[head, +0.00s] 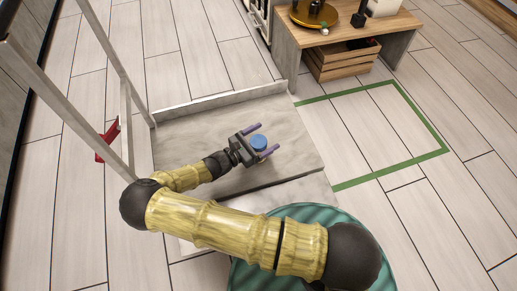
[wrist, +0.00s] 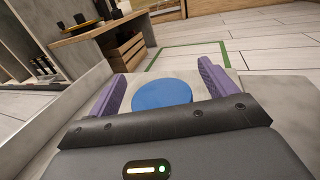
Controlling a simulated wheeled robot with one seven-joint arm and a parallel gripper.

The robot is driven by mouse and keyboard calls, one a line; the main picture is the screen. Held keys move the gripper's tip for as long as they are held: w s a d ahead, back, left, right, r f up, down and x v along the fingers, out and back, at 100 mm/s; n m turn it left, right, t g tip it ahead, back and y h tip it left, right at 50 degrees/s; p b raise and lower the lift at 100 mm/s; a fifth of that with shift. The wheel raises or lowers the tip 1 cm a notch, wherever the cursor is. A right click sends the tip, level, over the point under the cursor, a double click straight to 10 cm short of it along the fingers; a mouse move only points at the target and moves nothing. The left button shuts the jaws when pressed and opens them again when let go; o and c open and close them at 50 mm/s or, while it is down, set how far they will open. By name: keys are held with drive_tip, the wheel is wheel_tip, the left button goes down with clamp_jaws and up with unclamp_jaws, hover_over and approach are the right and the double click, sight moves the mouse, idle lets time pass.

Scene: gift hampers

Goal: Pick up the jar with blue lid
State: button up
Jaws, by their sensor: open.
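The jar with blue lid (head: 259,142) stands on a grey slab-like surface, seen from above, so mostly its lid shows. My gripper (head: 260,140) is open, with its two purple fingers on either side of the jar. In the wrist view the blue lid (wrist: 162,94) sits between the two purple fingers (wrist: 160,88), with a gap on each side. The jar's body is hidden below the lid and behind the gripper's dark palm edge.
The grey surface (head: 190,140) has a raised edge at its back. A metal frame (head: 105,50) rises at the left. A wooden bench (head: 345,35) with a crate (head: 340,62) stands behind. A green taped rectangle (head: 445,150) marks clear floor at right.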

drive_tip(key=shift+c, duration=0.2)
drive_tip(key=c, duration=1.6)
drive_tip(key=shift+r, duration=0.1)
wheel_tip(320, 180, up, 10)
drive_tip(key=p, duration=0.6)
